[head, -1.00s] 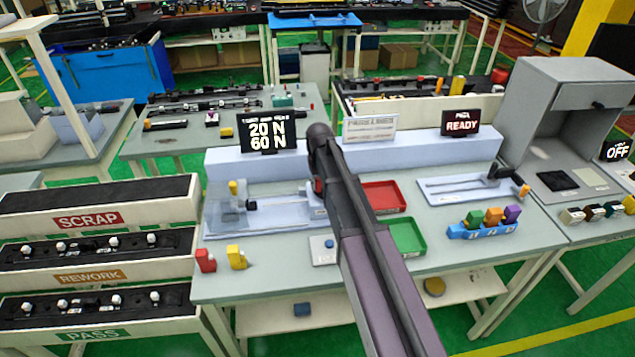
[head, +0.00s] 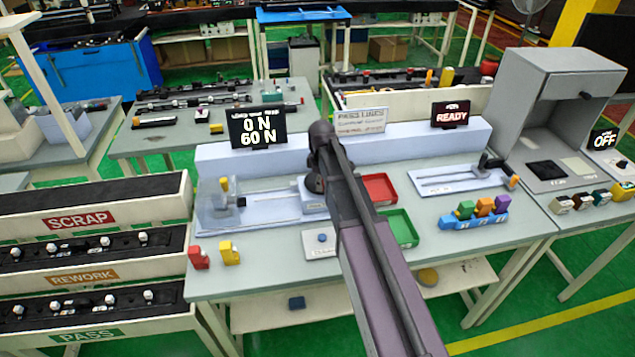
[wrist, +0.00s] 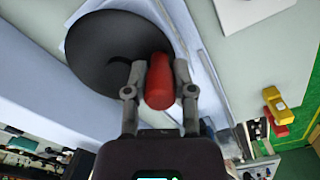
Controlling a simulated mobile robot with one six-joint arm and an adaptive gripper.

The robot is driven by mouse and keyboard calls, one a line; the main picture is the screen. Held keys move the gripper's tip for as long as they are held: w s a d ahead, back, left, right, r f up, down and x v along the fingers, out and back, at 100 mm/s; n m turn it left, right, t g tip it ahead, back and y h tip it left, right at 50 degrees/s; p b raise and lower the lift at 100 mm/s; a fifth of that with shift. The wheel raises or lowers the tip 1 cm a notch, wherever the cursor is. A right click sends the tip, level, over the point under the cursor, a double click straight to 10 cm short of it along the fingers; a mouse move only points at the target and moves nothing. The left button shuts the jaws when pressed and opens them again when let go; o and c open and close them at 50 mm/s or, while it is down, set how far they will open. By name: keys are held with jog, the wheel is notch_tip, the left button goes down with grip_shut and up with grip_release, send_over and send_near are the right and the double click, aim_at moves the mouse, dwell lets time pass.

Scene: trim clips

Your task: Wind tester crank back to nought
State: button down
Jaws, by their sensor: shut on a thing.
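The tester (head: 275,205) is a pale rig on the bench with a clear box at its left end holding a yellow piece (head: 224,184). Its display (head: 257,127) reads 0 N above 60 N. The crank is a dark round disc (wrist: 95,55) in the wrist view, with a red handle (wrist: 159,85) standing on it near its rim. My gripper (wrist: 159,72) is shut on the red handle, a finger on each side. In the head view my arm hides the gripper and most of the crank.
Right of my arm lie a red tray (head: 381,188) and a green tray (head: 404,226). A blue rack (head: 470,220) of coloured clips and a second fixture (head: 462,178) stand further right. Red (head: 198,257) and yellow (head: 229,253) clips stand at the front left.

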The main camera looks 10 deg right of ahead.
jog(key=shift+s+d+n, duration=0.1)
jog(key=shift+d+n, duration=0.2)
jog(key=shift+n, duration=0.4)
jog(key=shift+d+n, duration=0.25)
jog(key=shift+n, duration=0.45)
jog(key=shift+c, duration=2.3)
grip_release()
jog(key=shift+a, duration=0.1)
